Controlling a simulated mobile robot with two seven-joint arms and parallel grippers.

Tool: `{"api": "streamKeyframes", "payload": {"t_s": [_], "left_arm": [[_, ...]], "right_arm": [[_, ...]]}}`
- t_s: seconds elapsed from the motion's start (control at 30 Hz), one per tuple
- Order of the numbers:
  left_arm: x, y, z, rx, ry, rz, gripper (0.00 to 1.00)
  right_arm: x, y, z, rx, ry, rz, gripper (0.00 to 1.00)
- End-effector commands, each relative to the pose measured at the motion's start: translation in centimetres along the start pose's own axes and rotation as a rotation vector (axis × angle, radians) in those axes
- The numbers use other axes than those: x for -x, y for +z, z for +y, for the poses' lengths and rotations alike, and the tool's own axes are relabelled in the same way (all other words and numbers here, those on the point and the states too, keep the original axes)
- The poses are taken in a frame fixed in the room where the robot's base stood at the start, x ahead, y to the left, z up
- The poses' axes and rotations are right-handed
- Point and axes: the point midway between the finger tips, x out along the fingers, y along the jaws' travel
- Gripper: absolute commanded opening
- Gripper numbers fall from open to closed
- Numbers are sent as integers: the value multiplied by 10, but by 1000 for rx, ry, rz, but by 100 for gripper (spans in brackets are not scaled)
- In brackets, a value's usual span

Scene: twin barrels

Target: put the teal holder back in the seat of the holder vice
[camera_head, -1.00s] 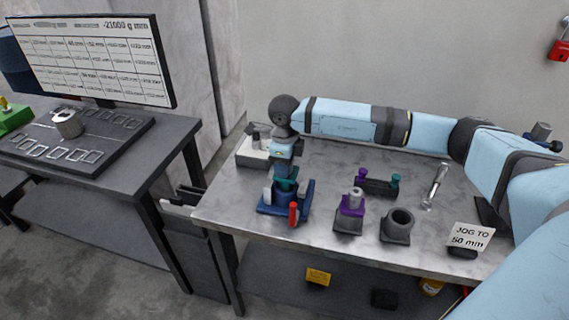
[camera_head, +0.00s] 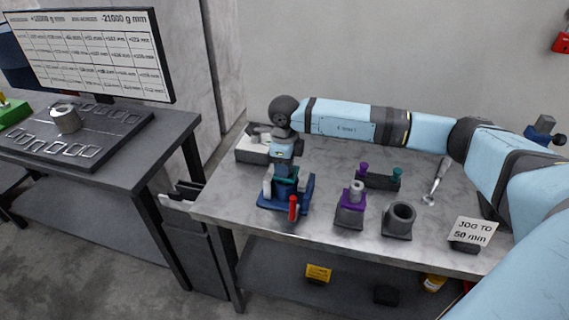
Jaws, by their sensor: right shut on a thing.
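The blue holder vice (camera_head: 297,204), with a red handle (camera_head: 292,208), stands near the left part of the metal bench. My right gripper (camera_head: 286,172) comes down from above and is shut on the teal holder (camera_head: 288,182). The holder is upright at the vice, between its upright parts. The gripper and vice hide much of it, and I cannot tell whether it rests fully in the seat. My left gripper is not in view.
A purple holder on a grey block (camera_head: 350,210), a dark hollow cylinder (camera_head: 399,218), a rack with purple and teal knobs (camera_head: 379,181), a wrench (camera_head: 436,181) and a sign (camera_head: 472,233) stand to the right. A grey tray (camera_head: 250,152) is behind the vice.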

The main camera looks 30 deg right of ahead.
Motion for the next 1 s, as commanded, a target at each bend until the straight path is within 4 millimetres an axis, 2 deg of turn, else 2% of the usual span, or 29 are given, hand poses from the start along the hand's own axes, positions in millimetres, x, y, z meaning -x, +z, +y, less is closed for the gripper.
{"api": "streamKeyframes", "payload": {"t_s": [0.7,0.73,0.83,0.87,1.0], "left_arm": [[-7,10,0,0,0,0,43],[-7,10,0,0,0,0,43],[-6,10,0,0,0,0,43],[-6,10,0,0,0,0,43],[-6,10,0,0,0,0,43]], "right_arm": [[-17,0,0,0,-1,-2,6],[-16,0,0,0,-1,-2,41],[-16,0,0,0,-1,-2,64],[-16,0,0,0,-1,-2,68],[-16,0,0,0,-1,-1,68]]}}
